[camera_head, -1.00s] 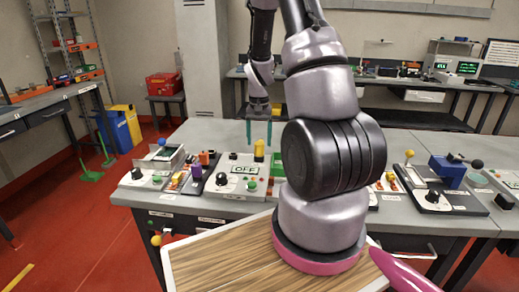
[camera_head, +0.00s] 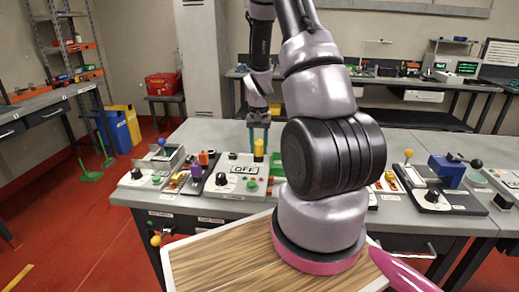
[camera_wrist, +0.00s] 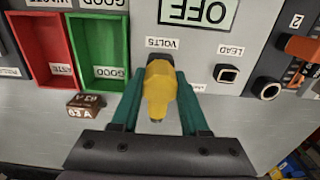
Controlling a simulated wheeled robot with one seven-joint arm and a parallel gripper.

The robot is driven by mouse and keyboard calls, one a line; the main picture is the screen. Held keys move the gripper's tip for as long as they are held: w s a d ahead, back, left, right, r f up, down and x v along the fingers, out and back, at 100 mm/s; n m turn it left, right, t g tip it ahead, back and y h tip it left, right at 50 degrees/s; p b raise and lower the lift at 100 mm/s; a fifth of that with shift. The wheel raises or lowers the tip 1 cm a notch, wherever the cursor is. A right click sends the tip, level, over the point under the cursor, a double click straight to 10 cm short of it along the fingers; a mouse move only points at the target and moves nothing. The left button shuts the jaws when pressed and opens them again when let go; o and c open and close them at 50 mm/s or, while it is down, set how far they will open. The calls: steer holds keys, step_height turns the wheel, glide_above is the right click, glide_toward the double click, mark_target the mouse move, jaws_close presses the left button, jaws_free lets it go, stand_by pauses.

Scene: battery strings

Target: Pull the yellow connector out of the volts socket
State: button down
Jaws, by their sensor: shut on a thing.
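The yellow connector (camera_wrist: 158,90) stands at the socket labelled VOLTS in the wrist view, below the OFF display (camera_wrist: 197,11). It also shows in the head view (camera_head: 258,150) at the back of the tester panel (camera_head: 222,183). My gripper (camera_wrist: 160,85) has its two teal fingers on either side of the connector and is shut on it. In the head view my gripper (camera_head: 259,138) reaches down to it from above. The socket is hidden under the connector, so I cannot tell how deep it sits.
A square LEAD socket (camera_wrist: 227,73) is right of the connector in the wrist view. Red (camera_wrist: 47,46) and green (camera_wrist: 101,54) bins lie to the left, with a small brown block (camera_wrist: 86,103) near them. A blue device (camera_head: 447,171) stands further right on the bench.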

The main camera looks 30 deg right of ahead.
steer(key=shift+r, duration=1.9)
steer(key=shift+r, duration=2.4)
